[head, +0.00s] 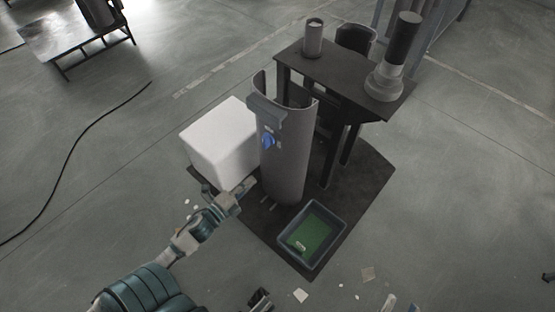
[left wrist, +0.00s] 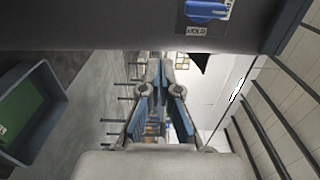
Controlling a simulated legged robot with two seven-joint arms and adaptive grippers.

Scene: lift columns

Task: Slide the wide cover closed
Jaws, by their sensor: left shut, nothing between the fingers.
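A tall dark grey column (head: 285,165) with a curved shell stands upright on a dark mat, its upper part open at the top. A wide curved front piece (head: 281,112) sits at its upper rim. I cannot tell for sure which part is the wide cover. A blue knob (head: 267,141) with a label is on the column's front; it also shows in the left wrist view (left wrist: 206,10). My left gripper (head: 247,185) is shut and empty, low beside the column's left side; its fingers show in the left wrist view (left wrist: 160,88).
A white box (head: 220,140) stands just left of the column. A dark tray with a green bottom (head: 328,212) lies in front, right of the column. A dark table (head: 345,75) with cylinders is behind. Small pale scraps (head: 300,295) lie on the floor.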

